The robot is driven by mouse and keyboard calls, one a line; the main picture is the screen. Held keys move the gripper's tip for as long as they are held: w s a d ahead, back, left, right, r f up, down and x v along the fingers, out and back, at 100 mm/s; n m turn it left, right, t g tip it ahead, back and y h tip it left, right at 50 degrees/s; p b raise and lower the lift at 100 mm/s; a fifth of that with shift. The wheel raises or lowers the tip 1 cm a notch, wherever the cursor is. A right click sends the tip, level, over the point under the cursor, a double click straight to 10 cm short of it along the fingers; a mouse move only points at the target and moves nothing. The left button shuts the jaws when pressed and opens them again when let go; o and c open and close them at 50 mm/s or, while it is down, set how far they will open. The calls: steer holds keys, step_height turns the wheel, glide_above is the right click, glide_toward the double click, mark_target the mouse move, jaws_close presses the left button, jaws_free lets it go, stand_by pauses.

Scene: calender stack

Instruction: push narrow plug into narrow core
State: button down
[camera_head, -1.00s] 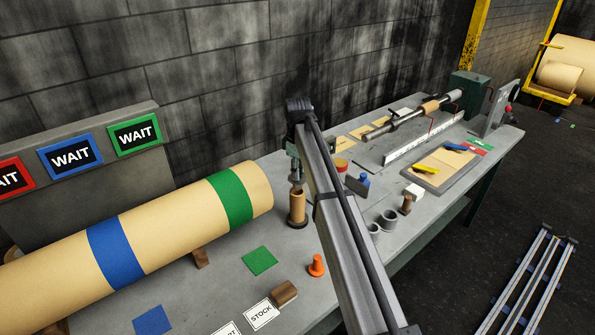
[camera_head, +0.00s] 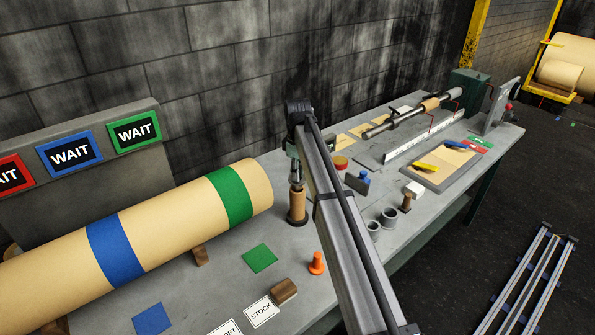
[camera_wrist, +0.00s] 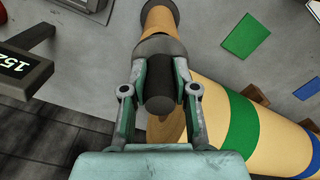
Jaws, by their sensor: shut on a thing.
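The narrow core (camera_head: 297,207) is a tan tube standing upright in a dark round base on the bench. It also shows at the top of the wrist view (camera_wrist: 159,19). My gripper (camera_wrist: 160,82) points down above the core; in the head view my gripper (camera_head: 296,172) is partly hidden by my arm. It is shut on the narrow plug (camera_wrist: 160,98), which has a dark grip and a wider grey collar. The collar appears in line with the core's upper end and at or on it. How deep the plug sits is hidden.
A large tan roll (camera_head: 165,225) with blue and green bands lies left of the core. Grey rings (camera_head: 388,217) lie right of my arm. A grey wall rises behind.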

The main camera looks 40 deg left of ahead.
steer(key=shift+f+b, duration=0.6)
steer(key=shift+f, duration=1.4)
steer(key=c, duration=0.8)
jaws_free()
steer(key=shift+o, duration=0.3)
steer(key=shift+o, duration=1.3)
steer(key=shift+r, duration=0.1)
steer(key=shift+r+p, duration=1.45)
steer(key=shift+r, duration=2)
